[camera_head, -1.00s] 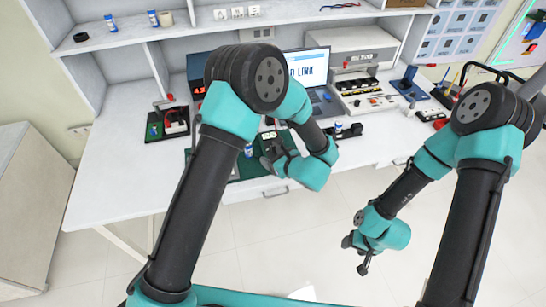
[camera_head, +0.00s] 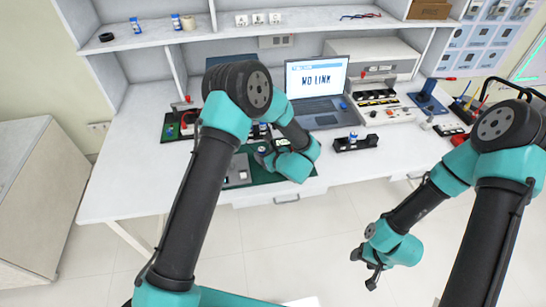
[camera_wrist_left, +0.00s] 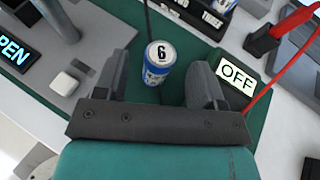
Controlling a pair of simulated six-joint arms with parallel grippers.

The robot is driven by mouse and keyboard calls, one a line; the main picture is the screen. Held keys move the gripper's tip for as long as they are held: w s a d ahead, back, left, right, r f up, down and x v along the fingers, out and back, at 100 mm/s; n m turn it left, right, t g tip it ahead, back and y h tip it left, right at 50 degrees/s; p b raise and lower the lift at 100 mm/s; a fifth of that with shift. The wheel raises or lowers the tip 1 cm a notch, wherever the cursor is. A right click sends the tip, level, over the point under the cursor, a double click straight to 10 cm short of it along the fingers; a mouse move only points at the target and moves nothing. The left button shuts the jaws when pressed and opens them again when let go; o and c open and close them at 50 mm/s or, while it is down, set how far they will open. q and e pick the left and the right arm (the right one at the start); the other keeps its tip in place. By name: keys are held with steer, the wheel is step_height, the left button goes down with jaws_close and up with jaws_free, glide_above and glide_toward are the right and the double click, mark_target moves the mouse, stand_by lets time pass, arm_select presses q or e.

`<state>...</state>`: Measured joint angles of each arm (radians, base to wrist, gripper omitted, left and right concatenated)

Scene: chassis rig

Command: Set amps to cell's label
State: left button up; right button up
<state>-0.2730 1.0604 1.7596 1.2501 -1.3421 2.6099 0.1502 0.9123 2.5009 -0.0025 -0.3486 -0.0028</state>
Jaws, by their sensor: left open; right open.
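In the left wrist view, a blue-and-white cell (camera_wrist_left: 158,68) with a "6" on its top stands between the fingers of my left gripper (camera_wrist_left: 163,75). The fingers are open, one at each side, with gaps to the cell. In the head view, my left gripper (camera_head: 268,156) is low over the green mat (camera_head: 262,178), mostly hidden by its own arm. My right gripper (camera_head: 366,268) is open and empty over the floor in front of the table. An amps setting cannot be read in any view.
An "OFF" sign (camera_wrist_left: 237,76) and red plug leads (camera_wrist_left: 290,20) are right of the gripper; a lit "OPEN" sign (camera_wrist_left: 14,52) is left. The laptop (camera_head: 316,80) reads "NO LINK". A black holder (camera_head: 355,143) with a cell stands right of the mat. The table's front left is clear.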

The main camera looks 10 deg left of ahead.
mark_target(260, 150)
arm_select(q)
steer(key=shift+x, duration=2.45)
steer(key=shift+c, duration=0.2)
steer(key=c, duration=0.9)
steer(key=o, duration=0.6)
steer(key=shift+o, duration=0.3)
steer(key=o, duration=0.5)
steer(key=shift+d, duration=0.1)
steer(key=v, duration=1.7)
steer(key=shift+s+r, duration=0.15)
